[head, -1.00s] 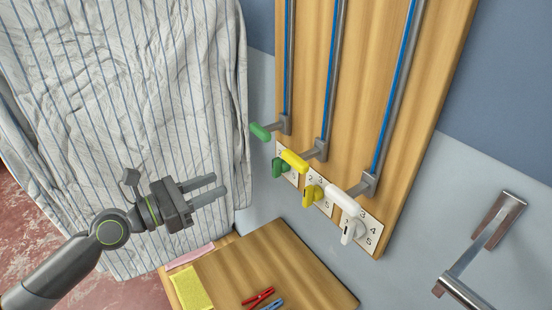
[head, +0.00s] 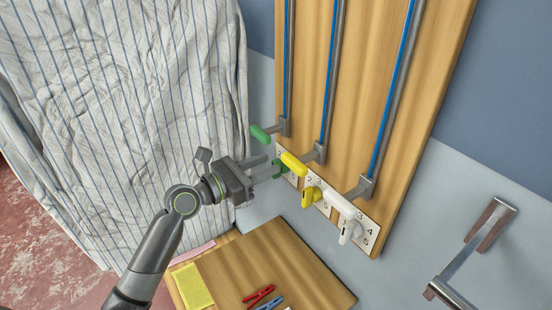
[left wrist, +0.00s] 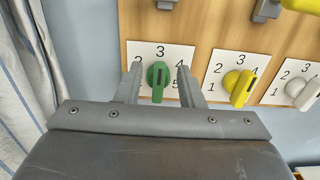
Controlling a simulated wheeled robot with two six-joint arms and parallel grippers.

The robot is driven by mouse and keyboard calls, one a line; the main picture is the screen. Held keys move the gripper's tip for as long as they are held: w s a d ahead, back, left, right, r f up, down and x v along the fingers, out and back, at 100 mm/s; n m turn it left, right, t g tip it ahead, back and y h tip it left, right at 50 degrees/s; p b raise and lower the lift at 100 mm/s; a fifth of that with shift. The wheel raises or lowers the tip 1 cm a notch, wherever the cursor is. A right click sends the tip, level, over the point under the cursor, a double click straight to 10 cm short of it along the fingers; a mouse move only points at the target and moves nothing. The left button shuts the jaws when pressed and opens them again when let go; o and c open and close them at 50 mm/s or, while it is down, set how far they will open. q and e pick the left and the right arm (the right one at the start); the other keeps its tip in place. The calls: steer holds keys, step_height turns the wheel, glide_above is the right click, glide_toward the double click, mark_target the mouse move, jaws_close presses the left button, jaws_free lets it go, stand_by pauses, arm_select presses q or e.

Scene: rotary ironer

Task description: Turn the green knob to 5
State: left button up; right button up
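The green knob (left wrist: 158,80) sits on a white dial plate (left wrist: 140,50) in the left wrist view; 2, 3, 4 and 5 show around it. Its grip bar stands nearly upright in that picture; I cannot tell which end is the pointer. My left gripper (left wrist: 159,68) is open, with one finger on each side of the knob and small gaps visible. In the head view, my left gripper (head: 272,165) reaches the knob (head: 279,168), which its fingers and the yellow lever partly hide. My right gripper is not in view.
A yellow knob (left wrist: 241,88) and a white knob (left wrist: 302,94) stand to the right on their own dials. Green (head: 260,133), yellow (head: 293,163) and white (head: 337,200) levers jut out close by. A striped cloth (head: 120,110) hangs at left.

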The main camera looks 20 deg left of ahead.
mark_target(272, 163)
arm_select(q)
steer(key=shift+x, duration=1.9)
steer(key=shift+c, duration=0.4)
jaws_close()
